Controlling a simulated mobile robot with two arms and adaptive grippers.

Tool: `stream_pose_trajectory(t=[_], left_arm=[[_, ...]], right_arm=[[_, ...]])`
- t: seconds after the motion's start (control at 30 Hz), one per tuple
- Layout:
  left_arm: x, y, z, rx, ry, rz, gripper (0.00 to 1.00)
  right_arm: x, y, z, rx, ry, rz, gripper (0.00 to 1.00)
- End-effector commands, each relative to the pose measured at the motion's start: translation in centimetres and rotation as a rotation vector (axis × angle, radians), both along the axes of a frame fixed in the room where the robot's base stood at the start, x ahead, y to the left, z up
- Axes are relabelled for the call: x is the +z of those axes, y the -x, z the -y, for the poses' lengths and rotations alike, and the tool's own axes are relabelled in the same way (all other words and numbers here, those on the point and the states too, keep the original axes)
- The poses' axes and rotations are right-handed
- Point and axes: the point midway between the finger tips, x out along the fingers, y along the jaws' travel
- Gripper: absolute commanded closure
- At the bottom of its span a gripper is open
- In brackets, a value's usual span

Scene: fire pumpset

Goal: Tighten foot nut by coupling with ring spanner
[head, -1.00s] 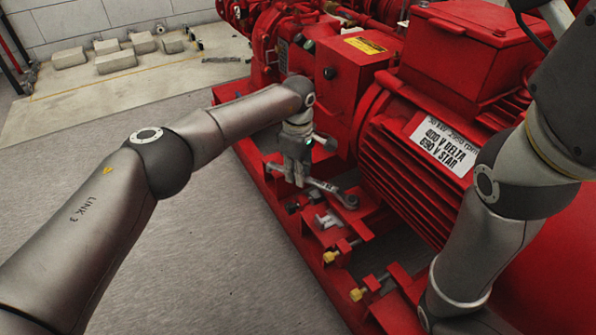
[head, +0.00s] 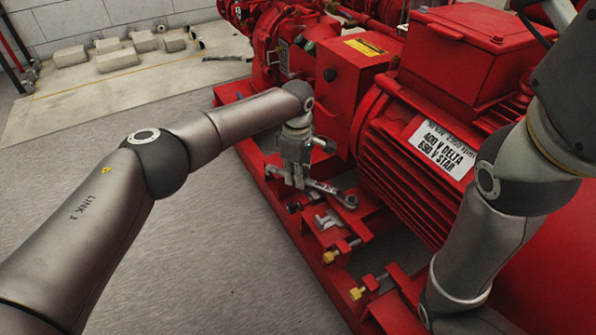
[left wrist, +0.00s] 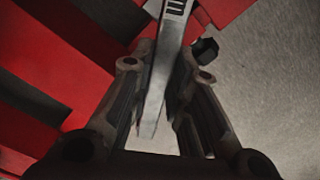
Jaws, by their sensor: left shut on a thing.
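The grey ring spanner (head: 326,188) is held by my left gripper (head: 297,180), low beside the red pump base. In the left wrist view, the flat spanner handle (left wrist: 163,75) runs between the two fingers of my left gripper (left wrist: 165,68). In the head view the spanner's ring end (head: 350,201) points right, at the motor foot near the coupling side. I cannot make out the foot nut; the ring end covers that spot, and whether it is seated is unclear. My right arm shows at the right, but its gripper is out of view.
The red motor (head: 420,160) rises just right of the spanner. Yellow-tipped bolts (head: 331,256) and brackets stand on the red base rail in front. A dark hex-headed part (left wrist: 205,50) is close to the right finger in the wrist view. Grey floor (head: 190,240) is free at left.

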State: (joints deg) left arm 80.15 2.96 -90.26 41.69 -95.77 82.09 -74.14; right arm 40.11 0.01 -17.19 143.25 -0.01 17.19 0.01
Motion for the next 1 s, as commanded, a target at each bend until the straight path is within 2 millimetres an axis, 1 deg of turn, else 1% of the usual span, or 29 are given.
stream_pose_trajectory(t=[0.1, 0.57, 1.0], left_arm=[[0.1, 0.1, -0.1, 0.007, 0.000, 0.001, 1.00], [0.2, 0.1, -0.1, 0.010, 0.000, 0.001, 1.00], [2.3, 0.1, -0.1, 0.009, 0.001, 0.002, 1.00]], right_arm=[[0.3, 0.0, 0.0, 0.000, 0.000, 0.000, 0.50], [0.4, 0.0, 0.0, 0.000, 0.000, 0.000, 0.50], [2.0, 0.0, 0.0, 0.000, 0.000, 0.000, 0.50]])
